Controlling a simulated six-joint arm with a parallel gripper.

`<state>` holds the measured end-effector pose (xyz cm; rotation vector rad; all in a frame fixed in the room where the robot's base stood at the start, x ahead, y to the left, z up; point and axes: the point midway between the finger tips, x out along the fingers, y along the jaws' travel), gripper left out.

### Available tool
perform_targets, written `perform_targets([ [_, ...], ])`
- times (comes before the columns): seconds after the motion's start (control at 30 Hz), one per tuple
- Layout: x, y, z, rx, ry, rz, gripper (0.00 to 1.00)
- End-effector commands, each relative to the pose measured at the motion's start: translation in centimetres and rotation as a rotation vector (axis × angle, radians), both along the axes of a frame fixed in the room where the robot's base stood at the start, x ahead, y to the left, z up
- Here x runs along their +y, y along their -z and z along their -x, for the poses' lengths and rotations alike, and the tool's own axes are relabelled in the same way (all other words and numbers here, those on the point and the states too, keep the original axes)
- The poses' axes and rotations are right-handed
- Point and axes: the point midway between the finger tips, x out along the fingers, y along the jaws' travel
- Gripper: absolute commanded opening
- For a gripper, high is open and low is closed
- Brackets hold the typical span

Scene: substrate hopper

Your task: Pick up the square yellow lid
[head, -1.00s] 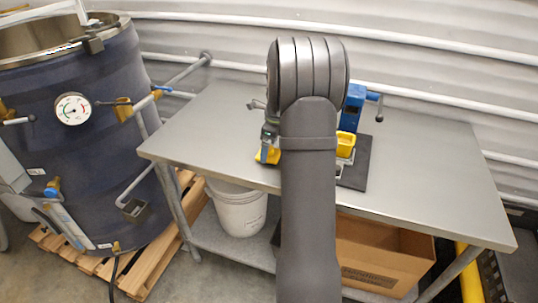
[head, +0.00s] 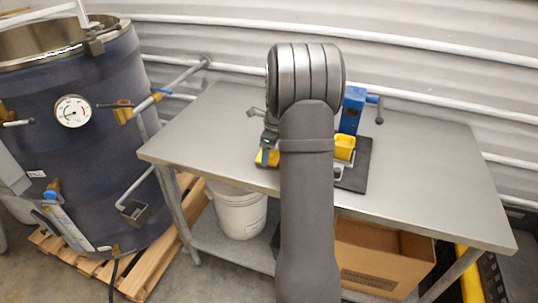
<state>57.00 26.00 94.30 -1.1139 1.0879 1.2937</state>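A small flat yellow piece (head: 267,158), which looks like the square yellow lid, is at the table's front edge, left of my arm. My gripper (head: 268,148) is right at it, pointing down, partly hidden behind my arm. The fingers are too small and covered to show whether they are open or shut, or whether they touch the lid. A second yellow piece (head: 344,147), box-like, sits right of my arm beside a blue upright device (head: 352,110) with a side handle.
A dark mat (head: 357,172) lies under the blue device on the steel table (head: 430,180). The table's right side is clear. A large blue drum (head: 75,150) with a gauge stands left. A white bucket (head: 238,212) and cardboard box (head: 375,258) are below.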

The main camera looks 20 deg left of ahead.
Motion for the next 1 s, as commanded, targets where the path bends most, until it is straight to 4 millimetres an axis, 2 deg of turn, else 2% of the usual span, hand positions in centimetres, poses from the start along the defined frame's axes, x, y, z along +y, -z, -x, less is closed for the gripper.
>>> perform_targets([
  [0.17,0.0,-1.0,-0.1,-0.003,-0.001,-0.001,0.49],
  [0.37,0.0,-3.9,-0.1,-0.003,-0.001,-0.002,0.49],
  [0.7,-7.4,-8.5,0.8,-0.002,0.004,-0.001,0.49],
  [1.0,-11.4,-10.9,0.9,-0.001,0.003,-0.001,0.49],
])
